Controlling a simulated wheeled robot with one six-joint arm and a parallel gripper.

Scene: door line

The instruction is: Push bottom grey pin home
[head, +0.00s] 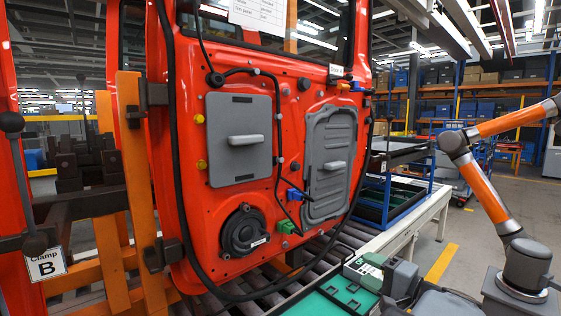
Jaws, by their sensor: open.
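A red car door (190,215) hangs upright in front of me. A small dull grey pin (295,166) sits on its inner panel, between the left grey cover and the right grey panel, close to the black cable. Another small greyish pin (285,90) shows higher up. I cannot tell from here how far either stands out. An orange and grey arm rises at the right and leaves the picture. My gripper is not in view.
The door carries a grey cover with handle (240,150), a ribbed grey panel (329,170), a black speaker (243,232) and blue (294,194) and green (286,227) connectors. An orange clamp post (140,200) stands at left. A roller conveyor (345,238) runs below.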

